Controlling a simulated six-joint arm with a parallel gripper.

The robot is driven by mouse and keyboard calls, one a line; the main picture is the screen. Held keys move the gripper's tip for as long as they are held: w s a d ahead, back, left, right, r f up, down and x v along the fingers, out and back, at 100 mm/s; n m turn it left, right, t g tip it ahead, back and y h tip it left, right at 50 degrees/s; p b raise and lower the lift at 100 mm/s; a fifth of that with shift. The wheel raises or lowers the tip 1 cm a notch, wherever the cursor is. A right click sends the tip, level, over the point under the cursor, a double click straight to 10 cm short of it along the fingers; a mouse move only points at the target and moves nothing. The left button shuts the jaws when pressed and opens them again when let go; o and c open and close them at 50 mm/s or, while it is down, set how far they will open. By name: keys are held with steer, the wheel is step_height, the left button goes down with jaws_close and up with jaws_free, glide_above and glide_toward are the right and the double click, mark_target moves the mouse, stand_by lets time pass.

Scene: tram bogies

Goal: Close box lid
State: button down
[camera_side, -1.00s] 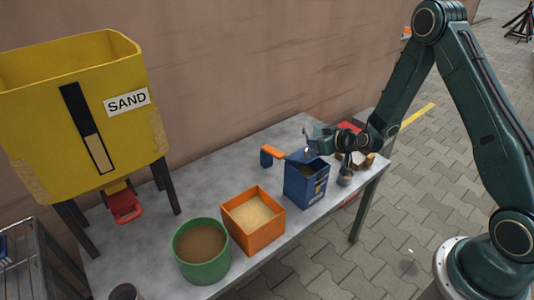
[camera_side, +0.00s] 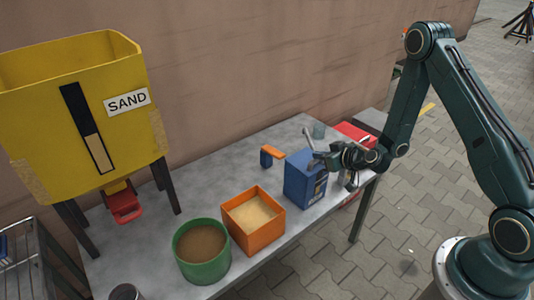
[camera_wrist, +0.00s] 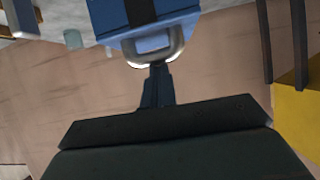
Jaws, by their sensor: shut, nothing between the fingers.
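The blue box (camera_side: 305,185) stands on the grey table, right of the orange box. Its lid (camera_side: 301,160) now lies over the top, and the inside is hidden; I cannot tell whether it is fully seated. My gripper (camera_side: 319,162) is shut and empty, at the upper right edge of the box, touching or just above the lid. In the wrist view the blue box (camera_wrist: 105,14) fills part of the top edge, with dark gripper parts in front of it.
An orange box of sand (camera_side: 253,215) and a green tub (camera_side: 203,252) stand to the left. A yellow SAND hopper (camera_side: 75,120) is at far left. An orange-handled item (camera_side: 270,156), a small cup (camera_side: 319,131) and a red box (camera_side: 355,134) lie behind. The wall backs the table.

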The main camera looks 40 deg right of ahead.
steer(key=shift+s+f+g, duration=0.3)
steer(key=shift+s+f, duration=0.4)
steer(key=shift+s+r, duration=0.25)
steer(key=shift+s, duration=0.1)
steer(key=r+v, duration=0.1)
steer(key=v, duration=0.5)
steer(key=shift+w+r, duration=0.2)
steer(key=shift+w, duration=0.05)
steer(key=s+a+r+n+g+y, duration=0.3)
steer(key=a+r+n+y, duration=0.3)
steer(key=a+r, duration=0.8)
steer(key=s+d+r+m+g+h, duration=0.1)
steer(key=s+d+r+m+h, duration=0.1)
steer(key=s+r, duration=0.4)
steer(key=s+d+r+m+g+h, duration=0.2)
steer(key=s+r, duration=0.4)
steer(key=s, duration=0.9)
steer(key=shift+s+r+m+h, duration=0.15)
steer(key=shift+s+m+h, duration=0.05)
steer(key=shift+m+h, duration=0.65)
